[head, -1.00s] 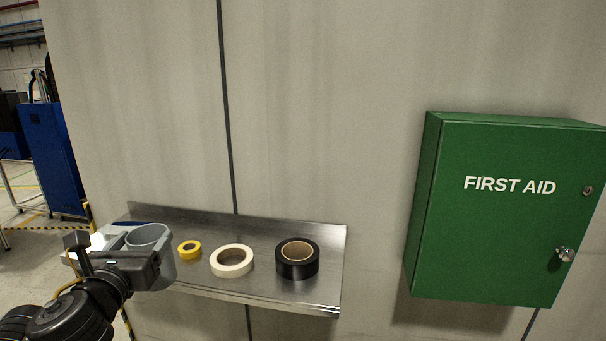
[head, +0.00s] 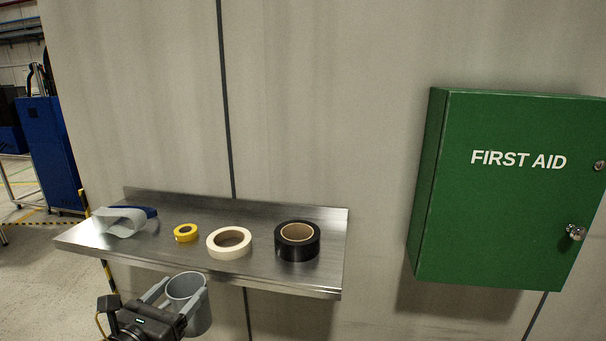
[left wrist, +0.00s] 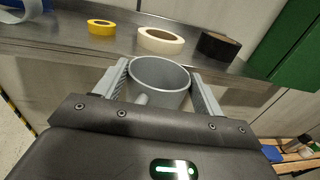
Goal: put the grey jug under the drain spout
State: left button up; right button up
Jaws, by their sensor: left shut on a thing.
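The grey jug (head: 193,308) is an open-topped grey vessel, held upright in front of the shelf's front edge and lower than its top. My left gripper (head: 172,288) is shut on the jug, with one finger on each side of it. In the left wrist view the jug (left wrist: 160,76) sits between the two fingers, its round mouth facing up. My right gripper is not in view. No drain spout shows in these frames.
A steel wall shelf (head: 100,241) carries a yellow roll (head: 186,233), a cream roll (head: 229,243), a black roll (head: 297,241) and a clear, blue-edged item (head: 124,219). A green first aid cabinet (head: 508,190) hangs at right. Open floor lies at left.

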pick_arm(q)
jog(key=s+d+f+m+h+b, duration=0.1)
jog(key=s+f, duration=0.3)
jog(key=f, duration=0.4)
jog(key=s+d+f+m+g+h+b, duration=0.1)
jog(key=s+f+h+b, duration=0.1)
jog(key=f, duration=0.6)
jog(key=shift+s+m+g+h+b, duration=0.35)
jog(key=shift+s+b, duration=0.5)
jog(key=shift+b, duration=0.3)
